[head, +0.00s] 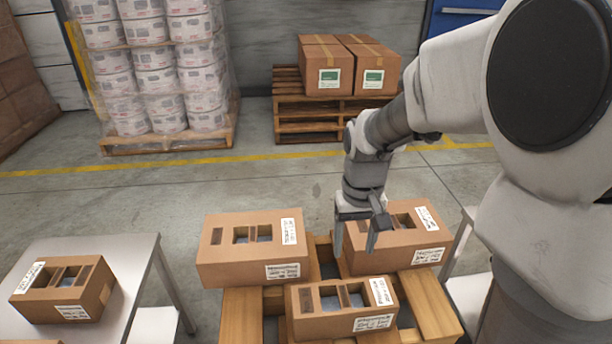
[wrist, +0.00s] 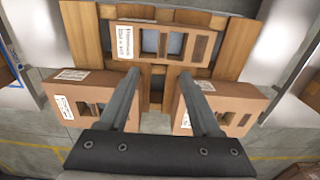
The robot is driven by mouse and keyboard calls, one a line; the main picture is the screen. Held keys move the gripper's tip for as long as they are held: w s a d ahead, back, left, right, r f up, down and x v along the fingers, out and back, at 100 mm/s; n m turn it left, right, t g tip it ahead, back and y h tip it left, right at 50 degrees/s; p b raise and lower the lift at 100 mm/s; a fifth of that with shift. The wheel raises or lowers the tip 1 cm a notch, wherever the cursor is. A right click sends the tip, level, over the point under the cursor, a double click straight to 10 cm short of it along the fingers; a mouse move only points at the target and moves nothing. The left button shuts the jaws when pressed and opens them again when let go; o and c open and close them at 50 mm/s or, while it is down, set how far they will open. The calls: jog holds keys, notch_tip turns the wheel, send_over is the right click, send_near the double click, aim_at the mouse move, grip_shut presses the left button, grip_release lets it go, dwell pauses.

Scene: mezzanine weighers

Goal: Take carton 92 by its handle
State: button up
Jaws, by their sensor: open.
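Three brown cartons with cut-out openings and white labels sit on a wooden pallet: a back left carton (head: 254,250), a back right carton (head: 385,262) and a front carton (head: 330,325). A fourth carton (head: 70,288) is on the left table. Their label numbers are too small to read, so I cannot tell which is carton 92. My gripper (head: 356,242) is open and empty, pointing down by the back right carton, partly in front of it. In the wrist view my gripper's fingers (wrist: 158,80) point toward the gap between the front carton (wrist: 160,43) and the two others.
The wooden pallet (head: 430,305) has gaps between its boards. A grey table (head: 125,262) stands at the left. Behind are wrapped white buckets (head: 155,75) on a pallet and stacked cartons (head: 327,72) on pallets. Grey floor is clear between.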

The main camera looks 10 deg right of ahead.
aim_at(344, 296)
notch_tip(344, 296, down, 13)
jog(key=b, duration=0.4)
jog(key=f+b, duration=0.2)
jog(key=f, duration=0.1)
jog(key=f+b, duration=0.1)
jog(key=f, duration=0.1)
jog(key=shift+a+f, duration=0.15)
jog(key=shift+a, duration=0.15)
grip_shut()
dwell(1.0)
